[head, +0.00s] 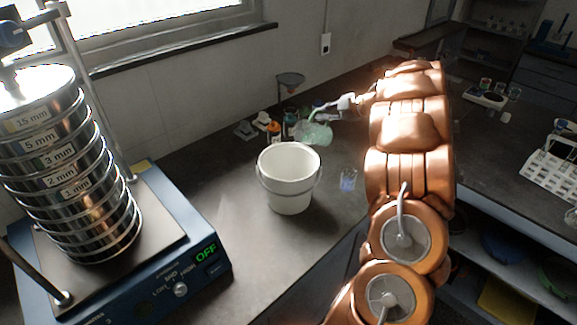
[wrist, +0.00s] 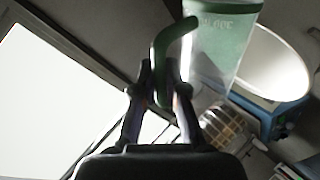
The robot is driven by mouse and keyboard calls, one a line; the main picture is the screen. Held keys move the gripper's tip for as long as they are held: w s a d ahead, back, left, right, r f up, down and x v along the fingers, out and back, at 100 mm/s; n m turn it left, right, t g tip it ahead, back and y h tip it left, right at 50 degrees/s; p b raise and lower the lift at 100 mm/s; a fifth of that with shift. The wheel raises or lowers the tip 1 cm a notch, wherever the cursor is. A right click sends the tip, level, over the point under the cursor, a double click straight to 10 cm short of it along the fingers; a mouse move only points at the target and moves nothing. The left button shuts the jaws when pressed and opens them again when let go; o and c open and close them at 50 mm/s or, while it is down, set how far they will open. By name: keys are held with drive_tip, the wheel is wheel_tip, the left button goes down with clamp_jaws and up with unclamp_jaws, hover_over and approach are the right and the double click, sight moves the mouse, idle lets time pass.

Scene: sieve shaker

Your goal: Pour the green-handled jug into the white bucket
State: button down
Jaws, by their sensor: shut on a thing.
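The green-handled jug (head: 313,133) is clear, with greenish contents, and is tilted onto its side above and just behind the white bucket (head: 289,183) in the head view. My gripper (head: 343,104) is shut on the jug's handle from the right. In the wrist view my gripper (wrist: 162,92) has its fingers around the green handle (wrist: 160,62). The jug's body (wrist: 222,50) shows beside it with green content inside. The white bucket (wrist: 268,65) opens at the right, partly behind the jug. The bucket stands upright on the bench, and its visible inside looks white.
A sieve shaker (head: 180,235) with a stack of sieves stands at the left, its display reading OFF. A small beaker with blue liquid (head: 348,180) stands just right of the bucket. Small bottles (head: 273,131) and a funnel (head: 290,80) are behind it.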

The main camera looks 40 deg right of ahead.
sight(311, 117)
drive_tip(key=shift+a+b, duration=0.1)
drive_tip(key=shift+b, duration=0.55)
drive_tip(key=shift+a+n+h+b, duration=0.7)
drive_tip(key=shift+a+h+b, duration=0.15)
drive_tip(key=shift+b, duration=2.1)
drive_tip(key=shift+a+r+n+h+b, duration=0.3)
drive_tip(key=shift+a+b, duration=0.25)
drive_tip(key=shift+a, duration=0.15)
drive_tip(key=shift+a+r+h+b, duration=0.25)
drive_tip(key=shift+a+b, duration=0.15)
drive_tip(key=shift+a, duration=0.35)
drive_tip(key=shift+a+f+n, duration=0.1)
drive_tip(key=shift+a+n, duration=0.05)
drive_tip(key=shift+n, duration=0.15)
drive_tip(key=shift+a+f+h+b, duration=0.15)
drive_tip(key=shift+a+h+b, duration=0.2)
drive_tip(key=shift+b, duration=0.45)
